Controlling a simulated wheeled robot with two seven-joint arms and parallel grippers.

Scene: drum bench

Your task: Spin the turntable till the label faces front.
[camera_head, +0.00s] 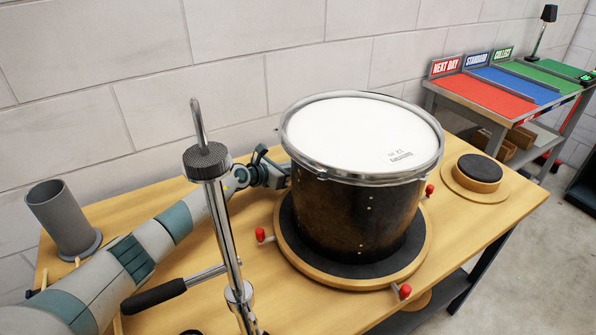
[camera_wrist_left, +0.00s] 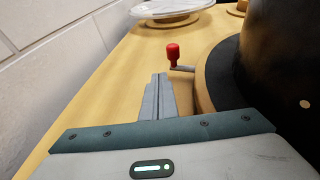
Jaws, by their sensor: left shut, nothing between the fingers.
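The turntable (camera_head: 285,250) is a round wooden disc with a black top and red-knobbed pegs on its rim. A dark brown drum (camera_head: 352,215) with a white head stands on it. Small dark printing (camera_head: 400,156) shows on the head, towards its right front; I cannot read it surely. My left gripper (camera_head: 284,176) is at the drum's back left, its tips partly hidden by the drum. In the left wrist view its fingers (camera_wrist_left: 158,90) are shut and empty. A red-knobbed peg (camera_wrist_left: 173,52) stands just beyond the tips; contact is unclear. My right gripper is not in view.
A metal stand (camera_head: 222,220) with a black handle rises in front of my left arm. A grey cup (camera_head: 65,220) stands at the bench's left. A black pad (camera_head: 478,171) on a wooden disc lies at the right. A wall (camera_head: 240,60) runs behind the bench.

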